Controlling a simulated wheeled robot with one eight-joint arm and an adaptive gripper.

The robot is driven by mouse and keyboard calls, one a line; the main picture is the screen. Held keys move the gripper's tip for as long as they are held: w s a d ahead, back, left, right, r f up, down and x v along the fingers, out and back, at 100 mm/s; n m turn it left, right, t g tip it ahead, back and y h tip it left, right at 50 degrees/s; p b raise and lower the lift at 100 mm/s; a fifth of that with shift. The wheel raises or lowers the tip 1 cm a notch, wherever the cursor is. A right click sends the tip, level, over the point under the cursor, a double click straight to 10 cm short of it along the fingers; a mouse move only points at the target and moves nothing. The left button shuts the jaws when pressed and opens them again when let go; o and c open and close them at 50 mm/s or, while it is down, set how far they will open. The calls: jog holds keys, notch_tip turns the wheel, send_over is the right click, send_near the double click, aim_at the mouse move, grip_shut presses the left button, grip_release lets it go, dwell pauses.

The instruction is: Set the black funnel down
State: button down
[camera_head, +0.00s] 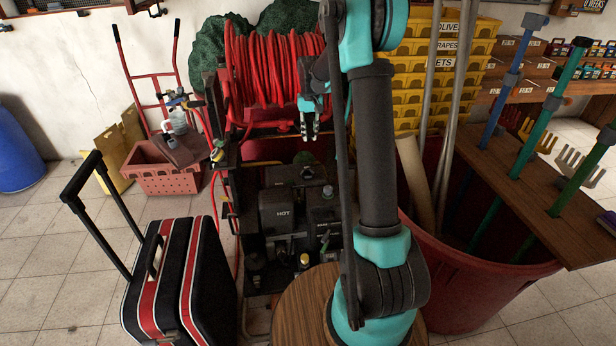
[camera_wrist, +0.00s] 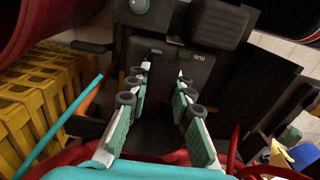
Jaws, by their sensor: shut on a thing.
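My gripper (camera_head: 309,132) hangs above the black machine, in front of the red hose reel, in the head view. In the wrist view my gripper (camera_wrist: 164,74) has its two green-padded fingers apart, shut on the black funnel (camera_wrist: 158,118). The funnel shows only as a dark shape between the fingers, and its outline merges with the dark machine behind. In the head view I cannot make the funnel out. The black machine (camera_head: 283,212), marked HOT, stands below the gripper.
A red hose reel (camera_head: 270,65) stands behind the gripper. Stacked yellow crates (camera_head: 410,75) and a dark red tub (camera_head: 475,285) are at the right. A black-and-red suitcase (camera_head: 180,285) and a terracotta crate (camera_head: 160,180) are at the left.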

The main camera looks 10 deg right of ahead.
notch_tip(320, 180, down, 19)
dwell(0.5)
jog(key=shift+f, duration=0.2)
jog(key=c, duration=1.3)
grip_release()
jog(key=shift+r, duration=0.15)
notch_tip(320, 180, up, 12)
jog(key=s+d+r+t, duration=0.1)
jog(key=s+r, duration=0.3)
jog(key=s, duration=0.5)
jog(key=s+d+r+t, duration=0.1)
jog(key=s+r, duration=0.2)
jog(key=s, duration=0.6)
jog(key=s+f, duration=0.1)
jog(key=s, duration=0.5)
jog(key=s+f+t, duration=0.1)
jog(key=s, duration=0.5)
jog(key=s+f+t, duration=0.1)
jog(key=s, duration=0.6)
jog(key=shift+d+f, duration=0.1)
jog(key=shift+d, duration=0.1)
